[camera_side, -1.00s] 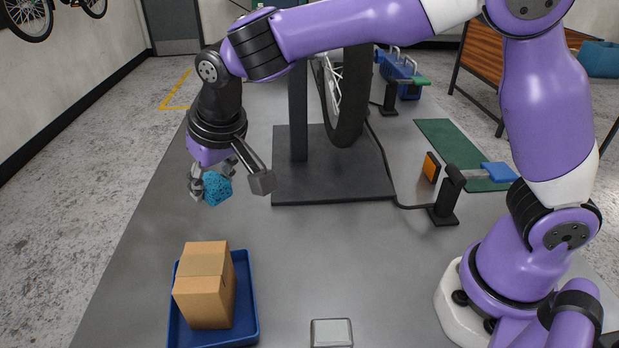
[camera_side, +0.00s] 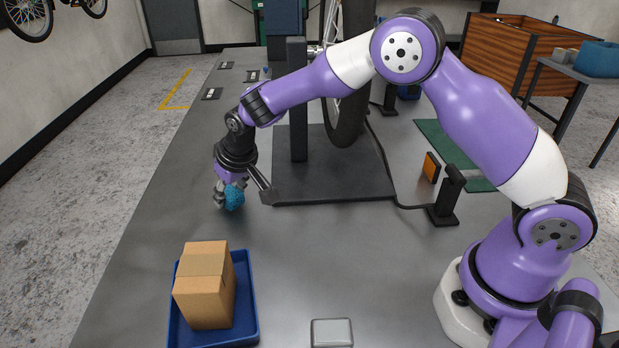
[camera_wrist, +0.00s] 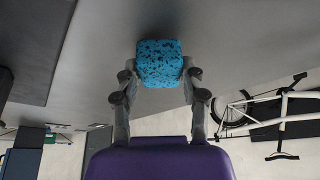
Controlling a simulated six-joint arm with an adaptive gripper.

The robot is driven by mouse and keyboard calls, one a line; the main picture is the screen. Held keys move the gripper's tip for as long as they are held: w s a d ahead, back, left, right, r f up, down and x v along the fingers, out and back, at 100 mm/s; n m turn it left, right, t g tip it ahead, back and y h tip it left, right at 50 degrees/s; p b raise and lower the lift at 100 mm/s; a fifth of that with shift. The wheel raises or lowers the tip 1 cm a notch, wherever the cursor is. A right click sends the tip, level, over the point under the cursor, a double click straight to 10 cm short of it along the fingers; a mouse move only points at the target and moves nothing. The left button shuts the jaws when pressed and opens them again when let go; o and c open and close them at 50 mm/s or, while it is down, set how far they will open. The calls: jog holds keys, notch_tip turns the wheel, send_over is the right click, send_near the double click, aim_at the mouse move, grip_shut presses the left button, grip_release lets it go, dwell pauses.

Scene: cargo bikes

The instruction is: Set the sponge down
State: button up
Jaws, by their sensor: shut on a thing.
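The sponge (camera_side: 234,198) is blue with dark speckles. My gripper (camera_side: 229,196) is shut on it, low over the grey bench, to the left of the stand's dark base plate. In the wrist view the sponge (camera_wrist: 160,63) sits between the two fingertips of my gripper (camera_wrist: 160,72). I cannot tell whether the sponge touches the bench top (camera_side: 290,260).
A blue tray (camera_side: 253,300) with a cardboard box (camera_side: 205,283) in it stands in front of my gripper. The dark base plate (camera_side: 340,180) with a wheel stand is to the right. Bare bench lies around the sponge.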

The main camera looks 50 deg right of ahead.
jog(key=shift+f, duration=0.2)
jog(key=shift+f, duration=0.2)
jog(key=o, duration=0.8)
jog(key=shift+o, duration=0.2)
jog(key=v, duration=1.2)
jog(key=s+d+r, duration=0.5)
jog(key=s+r, duration=0.2)
jog(key=s, duration=0.2)
jog(key=s+d+f+t, duration=0.1)
jog(key=s+d, duration=0.2)
jog(key=s, duration=0.9)
jog(key=shift+s+d+f, duration=0.2)
jog(key=shift+s+d, duration=0.05)
jog(key=shift+d, duration=0.15)
